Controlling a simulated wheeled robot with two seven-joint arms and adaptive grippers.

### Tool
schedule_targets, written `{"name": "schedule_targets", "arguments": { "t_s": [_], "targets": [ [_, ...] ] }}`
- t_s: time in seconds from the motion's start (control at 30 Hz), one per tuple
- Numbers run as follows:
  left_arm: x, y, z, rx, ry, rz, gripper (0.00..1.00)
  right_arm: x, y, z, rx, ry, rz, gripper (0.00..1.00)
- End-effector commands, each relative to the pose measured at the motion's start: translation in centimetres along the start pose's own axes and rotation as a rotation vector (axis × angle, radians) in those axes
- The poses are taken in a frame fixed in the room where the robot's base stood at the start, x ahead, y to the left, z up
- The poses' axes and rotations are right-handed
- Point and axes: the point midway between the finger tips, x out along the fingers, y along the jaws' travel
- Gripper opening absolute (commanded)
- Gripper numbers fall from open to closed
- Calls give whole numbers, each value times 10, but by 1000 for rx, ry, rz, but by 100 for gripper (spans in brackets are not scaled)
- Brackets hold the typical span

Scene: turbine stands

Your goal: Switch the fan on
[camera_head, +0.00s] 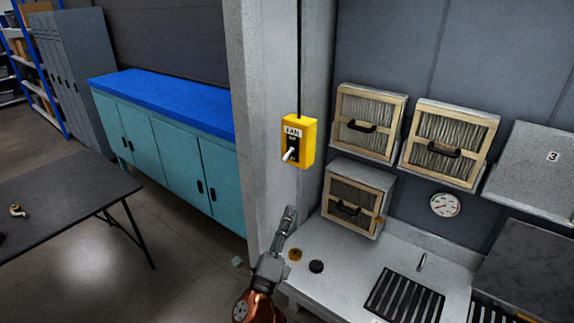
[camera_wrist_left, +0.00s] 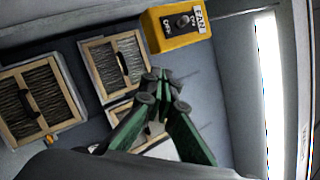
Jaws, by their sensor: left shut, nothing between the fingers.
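The fan switch is a yellow box (camera_head: 308,148) labelled FAN, fixed to the grey post with a cable running up from it. Its light toggle lever (camera_head: 289,154) tilts down, toward the lower part of the plate. In the left wrist view the box (camera_wrist_left: 153,36) is at the top, with ON nearer the FAN label and OFF on the far side of the lever. My left gripper (camera_head: 290,213) is shut and empty, below the box and apart from it. Its green fingers (camera_wrist_left: 160,82) meet below the box in the wrist view. My right gripper is not in view.
Framed filters (camera_head: 368,104) and a round gauge (camera_head: 445,204) are on the wall at right. A grey bench (camera_head: 345,262) with a black grille (camera_head: 403,296) lies below them. A teal cabinet (camera_head: 178,153) and a dark table (camera_head: 70,190) stand at left.

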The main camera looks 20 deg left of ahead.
Motion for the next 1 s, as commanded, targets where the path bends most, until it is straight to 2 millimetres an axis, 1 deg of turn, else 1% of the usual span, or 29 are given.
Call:
{"name": "schedule_targets", "arguments": {
  "t_s": [0.03, 0.1, 0.43, 0.57, 0.67, 1.0],
  "targets": [
    [2, -13, 5, 15, -7, -17, 0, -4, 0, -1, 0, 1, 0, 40],
    [2, -21, 7, 28, -13, -30, 0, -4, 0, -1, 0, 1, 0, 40],
    [3, -21, 7, 30, -13, -32, 0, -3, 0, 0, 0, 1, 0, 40],
    [11, -22, 8, 29, -13, -33, 0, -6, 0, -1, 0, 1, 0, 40],
    [25, -24, 8, 28, -13, -34, 0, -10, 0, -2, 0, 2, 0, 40],
    [94, -26, 9, 28, -13, -34, 0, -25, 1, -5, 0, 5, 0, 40]
  ]
}}
